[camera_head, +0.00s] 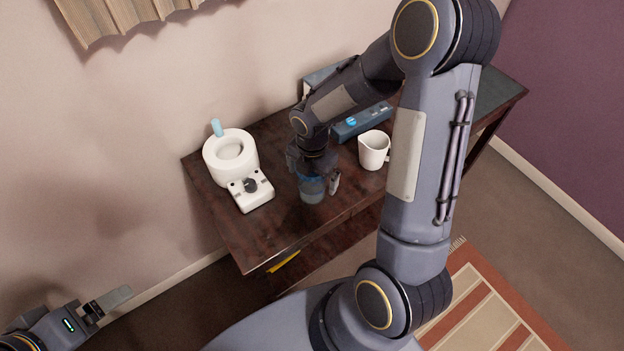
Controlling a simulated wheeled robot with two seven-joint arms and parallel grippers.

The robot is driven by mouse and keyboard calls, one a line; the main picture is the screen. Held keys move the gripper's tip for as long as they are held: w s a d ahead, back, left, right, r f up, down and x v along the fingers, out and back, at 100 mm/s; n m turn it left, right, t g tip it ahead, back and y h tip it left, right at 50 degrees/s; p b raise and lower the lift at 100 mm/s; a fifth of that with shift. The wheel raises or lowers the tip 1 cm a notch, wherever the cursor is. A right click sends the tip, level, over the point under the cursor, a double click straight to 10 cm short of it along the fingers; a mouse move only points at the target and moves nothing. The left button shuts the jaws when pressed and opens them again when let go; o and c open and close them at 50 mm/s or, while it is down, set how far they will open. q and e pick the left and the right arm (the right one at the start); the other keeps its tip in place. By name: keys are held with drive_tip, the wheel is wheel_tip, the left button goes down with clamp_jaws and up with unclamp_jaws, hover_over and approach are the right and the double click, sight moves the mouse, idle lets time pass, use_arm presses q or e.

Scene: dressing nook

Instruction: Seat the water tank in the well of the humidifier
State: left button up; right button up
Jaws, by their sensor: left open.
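The white humidifier (210,163) stands at the left end of the dark wooden table. The round well (230,148) in its top looks empty. The bluish see-through water tank (313,193) is to the right of the humidifier, near the table's front edge, and its upper part is hidden by my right gripper (318,177). That gripper points down over the tank, with one finger visible at the tank's right side. I cannot tell whether its fingers press on the tank. My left gripper (109,302) is open and empty at the lower left, away from the table.
A white mug (374,150) and a blue-grey box (362,121) are right of the tank. Bare table (262,228) lies at the front left.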

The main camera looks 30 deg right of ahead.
drive_tip(key=c, duration=1.2)
drive_tip(key=shift+c, duration=0.3)
drive_tip(key=shift+r, duration=0.15)
